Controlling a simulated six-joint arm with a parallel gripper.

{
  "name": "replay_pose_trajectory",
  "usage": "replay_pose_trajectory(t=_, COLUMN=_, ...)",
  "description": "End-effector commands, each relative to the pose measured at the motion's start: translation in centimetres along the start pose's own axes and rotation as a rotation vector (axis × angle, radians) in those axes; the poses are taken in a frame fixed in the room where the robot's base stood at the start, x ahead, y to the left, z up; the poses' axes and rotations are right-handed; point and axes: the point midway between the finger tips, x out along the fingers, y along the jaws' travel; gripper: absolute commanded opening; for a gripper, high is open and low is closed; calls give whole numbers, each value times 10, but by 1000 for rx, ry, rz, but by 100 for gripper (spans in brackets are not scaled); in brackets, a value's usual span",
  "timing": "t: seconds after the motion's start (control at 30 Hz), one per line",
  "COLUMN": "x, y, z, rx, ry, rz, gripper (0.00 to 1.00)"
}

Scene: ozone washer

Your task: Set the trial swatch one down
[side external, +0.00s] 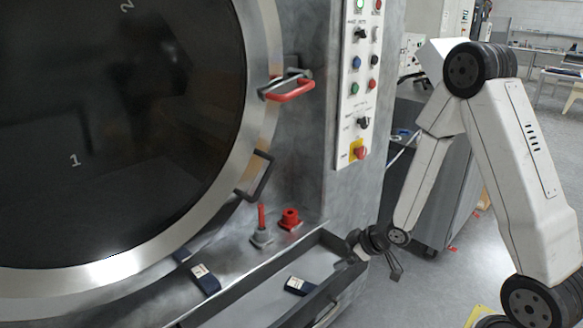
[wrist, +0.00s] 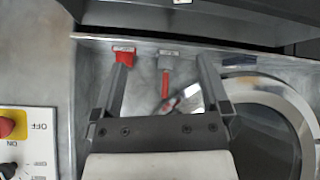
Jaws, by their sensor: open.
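Small dark blue swatches with pale labels show in the side external view. One swatch (side external: 205,279) lies on the metal ledge below the round door. Another swatch (side external: 299,286) lies inside the open drawer (side external: 240,297). I cannot tell which is swatch one. My gripper (side external: 377,262) is open at the drawer's right end, apart from the swatches. In the wrist view its two fingers (wrist: 163,68) are spread, and I see no swatch between them.
The large round door (side external: 110,120) has a red handle (side external: 290,91) and a dark handle (side external: 258,177). A red knob (side external: 290,219) and a red-stemmed lever (side external: 261,225) stand on the ledge. A control panel (side external: 359,85) is on the right. Bare ledge and drawer floor surround the swatches.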

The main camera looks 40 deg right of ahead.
Motion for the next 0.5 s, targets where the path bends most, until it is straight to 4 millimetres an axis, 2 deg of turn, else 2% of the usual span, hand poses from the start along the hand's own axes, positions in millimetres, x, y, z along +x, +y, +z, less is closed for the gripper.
replay_pose_trajectory(t=0.03, x=-7, y=-3, z=-7, rx=6, ry=-32, rz=14, gripper=96)
replay_pose_trajectory(t=0.27, x=-44, y=-26, z=-16, rx=94, ry=-208, rz=55, gripper=96)
replay_pose_trajectory(t=0.5, x=-88, y=-65, z=-17, rx=207, ry=-372, rz=35, gripper=96)
